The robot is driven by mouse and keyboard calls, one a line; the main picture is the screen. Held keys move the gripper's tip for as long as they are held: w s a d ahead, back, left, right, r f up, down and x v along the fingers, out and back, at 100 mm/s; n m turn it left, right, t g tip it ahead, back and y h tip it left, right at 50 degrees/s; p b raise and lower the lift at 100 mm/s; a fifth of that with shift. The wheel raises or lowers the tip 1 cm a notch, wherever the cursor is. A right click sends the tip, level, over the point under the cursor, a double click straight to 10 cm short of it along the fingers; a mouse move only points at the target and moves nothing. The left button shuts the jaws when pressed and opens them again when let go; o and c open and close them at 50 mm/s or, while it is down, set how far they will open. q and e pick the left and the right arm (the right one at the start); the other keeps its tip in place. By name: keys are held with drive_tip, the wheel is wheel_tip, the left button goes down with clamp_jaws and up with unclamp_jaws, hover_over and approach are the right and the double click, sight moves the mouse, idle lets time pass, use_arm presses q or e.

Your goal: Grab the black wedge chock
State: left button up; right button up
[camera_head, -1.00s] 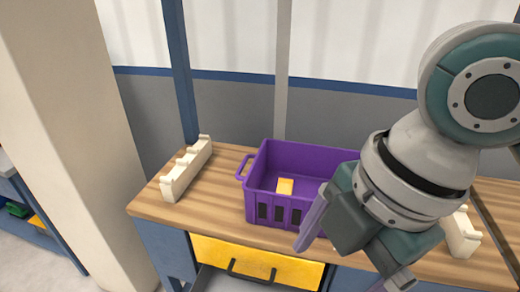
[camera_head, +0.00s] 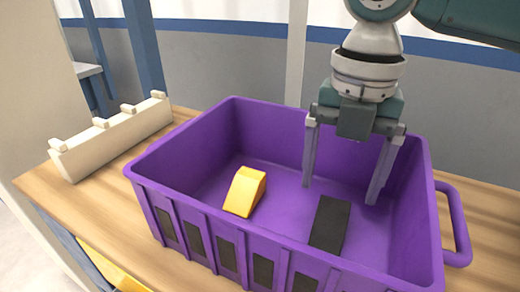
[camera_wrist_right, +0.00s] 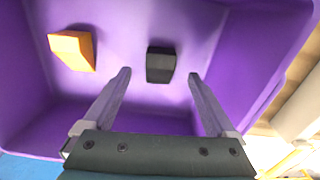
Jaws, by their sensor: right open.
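The black wedge chock (camera_head: 329,224) lies on the floor of the purple crate (camera_head: 280,136), in its right part. It also shows in the right wrist view (camera_wrist_right: 160,65), ahead of and between the fingertips. My right gripper (camera_head: 340,190) points down into the crate with its fingers spread and nothing between them. In the head view its fingertips are just behind the chock and appear apart from it. In the right wrist view the gripper (camera_wrist_right: 157,75) is open. My left gripper is not in view.
A yellow wedge (camera_head: 245,191) lies in the crate's left part. The crate walls surround both wedges, with a handle (camera_head: 456,225) at the right end. A cream notched rack (camera_head: 112,137) stands left of the crate on the wooden table (camera_head: 60,200).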

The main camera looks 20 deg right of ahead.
sight(335, 204)
drive_tip(key=f, duration=0.2)
drive_tip(key=f+b, duration=0.1)
drive_tip(key=f, duration=0.3)
drive_tip(key=shift+w+d, duration=0.1)
drive_tip(key=shift+d, duration=0.15)
drive_tip(key=shift+c, duration=0.3)
clamp_jaws()
drive_tip(key=shift+r, duration=0.1)
